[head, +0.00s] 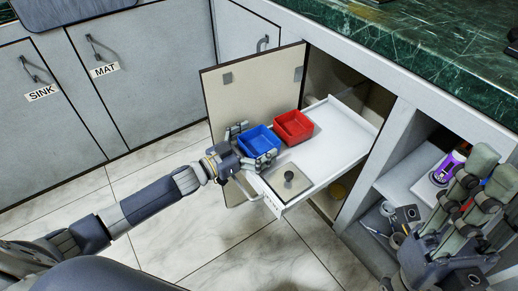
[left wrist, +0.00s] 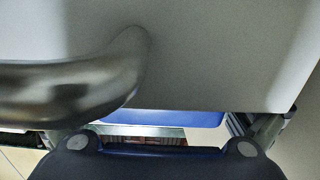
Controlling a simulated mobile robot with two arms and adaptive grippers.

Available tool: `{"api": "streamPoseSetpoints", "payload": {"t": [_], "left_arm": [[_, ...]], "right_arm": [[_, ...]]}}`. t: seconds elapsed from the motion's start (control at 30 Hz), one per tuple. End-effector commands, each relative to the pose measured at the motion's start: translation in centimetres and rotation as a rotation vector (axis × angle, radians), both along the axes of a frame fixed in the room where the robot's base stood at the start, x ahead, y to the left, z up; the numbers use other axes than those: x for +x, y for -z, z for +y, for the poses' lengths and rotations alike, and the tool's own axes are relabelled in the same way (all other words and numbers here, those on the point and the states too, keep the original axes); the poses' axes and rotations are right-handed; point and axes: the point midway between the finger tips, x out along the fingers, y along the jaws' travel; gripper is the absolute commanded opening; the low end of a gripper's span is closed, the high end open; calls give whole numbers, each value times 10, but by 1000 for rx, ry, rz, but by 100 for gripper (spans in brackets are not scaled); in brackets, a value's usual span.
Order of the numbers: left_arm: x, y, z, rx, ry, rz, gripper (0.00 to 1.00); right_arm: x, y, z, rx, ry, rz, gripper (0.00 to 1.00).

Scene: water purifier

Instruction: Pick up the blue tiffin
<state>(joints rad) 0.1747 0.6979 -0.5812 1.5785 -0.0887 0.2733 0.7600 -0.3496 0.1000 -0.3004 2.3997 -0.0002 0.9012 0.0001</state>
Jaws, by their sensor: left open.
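The blue tiffin (head: 259,141) is an open square box on the white pull-out drawer (head: 335,150). My left gripper (head: 250,146) is open at its near left side, with one finger by its left corner and the other by its front right side. Whether the fingers touch it cannot be told. In the left wrist view, a blue strip of the tiffin (left wrist: 180,118) shows below a pale panel; most of it is hidden. My right gripper (head: 480,190) is at the right, away from the tiffin; its finger opening is unclear.
A red box (head: 293,127) sits close behind and right of the tiffin. A square lid with a knob (head: 288,181) lies in front. The open cabinet door (head: 222,95) stands to the left. A metal handle (left wrist: 75,90) is close in the left wrist view.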

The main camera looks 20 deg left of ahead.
Motion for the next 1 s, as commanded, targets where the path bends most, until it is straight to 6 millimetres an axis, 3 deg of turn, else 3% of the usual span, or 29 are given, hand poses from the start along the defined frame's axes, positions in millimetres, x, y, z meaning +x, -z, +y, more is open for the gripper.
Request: {"api": "streamPoseSetpoints", "payload": {"t": [0.03, 0.23, 0.63, 0.87, 1.0], "left_arm": [[0, 0, 0, 0, 0, 0, 100], [0, 0, 0, -1, 0, -1, 55], [0, -4, 0, 0, 0, -2, 54], [0, -28, 0, 0, 0, -2, 54], [0, -38, 0, -1, 1, -3, 54]], "right_arm": [[0, 0, 0, 0, 0, 0, 27], [0, 0, 0, 0, 0, 1, 27], [0, -2, 0, -1, 0, 2, 27], [4, -15, 1, -6, 0, 18, 27], [26, -10, 6, -41, 10, 128, 27]]}}
